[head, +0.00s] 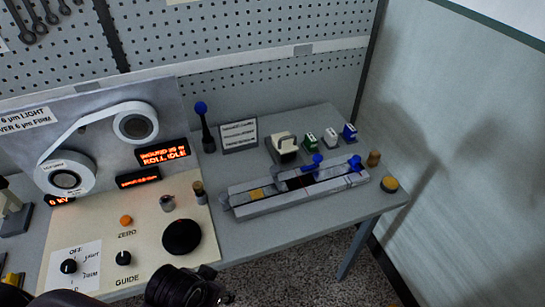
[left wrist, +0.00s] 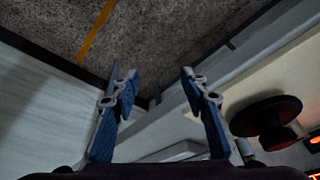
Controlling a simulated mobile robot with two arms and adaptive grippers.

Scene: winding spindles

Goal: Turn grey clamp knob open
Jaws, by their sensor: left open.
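A small grey knob (head: 167,202), which looks like the clamp knob, stands on the cream panel (head: 145,225) in the head view, below the lit red displays. I cannot tell from its look whether it is turned open or closed. A dark part of my arm (head: 185,287) shows at the bottom edge of the head view, below the large black knob (head: 181,237). In the left wrist view my left gripper (left wrist: 158,85) has its blue-padded fingers spread with nothing between them. My right gripper is not in view.
A guide dial (head: 123,258) and an orange button (head: 126,220) are on the panel. A long grey fixture (head: 240,211) lies to the right on the bench. The floor (head: 290,265) in front is clear.

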